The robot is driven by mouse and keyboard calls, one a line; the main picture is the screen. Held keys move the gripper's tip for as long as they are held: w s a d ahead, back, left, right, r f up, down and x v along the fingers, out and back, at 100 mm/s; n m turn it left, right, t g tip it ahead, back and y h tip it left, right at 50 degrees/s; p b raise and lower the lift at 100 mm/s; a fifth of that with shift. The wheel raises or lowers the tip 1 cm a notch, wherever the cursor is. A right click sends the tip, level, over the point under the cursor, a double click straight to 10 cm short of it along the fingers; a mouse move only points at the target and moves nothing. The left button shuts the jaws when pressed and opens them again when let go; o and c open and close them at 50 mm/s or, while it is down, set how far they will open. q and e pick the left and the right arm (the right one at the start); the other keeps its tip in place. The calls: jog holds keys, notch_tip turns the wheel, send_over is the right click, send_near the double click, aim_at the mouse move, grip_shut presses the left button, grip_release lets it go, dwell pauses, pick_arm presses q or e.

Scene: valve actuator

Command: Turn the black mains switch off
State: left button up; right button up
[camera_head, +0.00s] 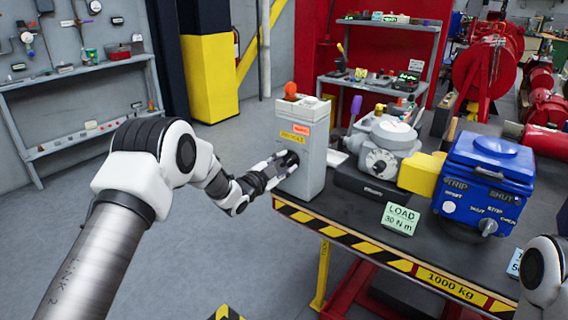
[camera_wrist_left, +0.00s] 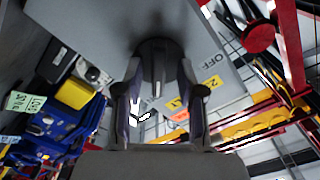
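The black mains switch (camera_wrist_left: 158,62) is a round knob with a raised bar, on the side of a tall grey box (camera_head: 312,165). In the wrist view, "OFF" is printed on the box face to the right of the knob. My left gripper (camera_head: 283,167) reaches the box from the left at knob height. In the wrist view, the fingers of my left gripper (camera_wrist_left: 160,85) stand apart, one on each side of the knob's bar, with gaps to the bar. In the head view my gripper largely hides the knob. My right gripper is out of view.
The box stands at the left end of a workbench (camera_head: 345,215) with a striped edge. An orange button (camera_head: 290,88) tops the box. A grey geared unit (camera_head: 385,155) and a blue actuator (camera_head: 487,180) stand to its right. A "LOAD 30 Nm" sign (camera_head: 400,219) stands in front.

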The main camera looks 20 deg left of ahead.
pick_arm(q)
jog(key=shift+d, duration=0.15)
grip_shut()
jog(key=n, duration=0.3)
jog(key=shift+n+b, duration=0.3)
jog(key=shift+n, duration=0.1)
jog(key=n, duration=0.4)
jog(key=shift+r+n, duration=0.1)
jog(key=shift+n, duration=0.2)
jog(key=n, duration=0.4)
jog(key=shift+a, duration=0.2)
jog(key=n, duration=0.4)
jog(key=shift+n+p, duration=0.35)
jog(key=shift+n, duration=0.05)
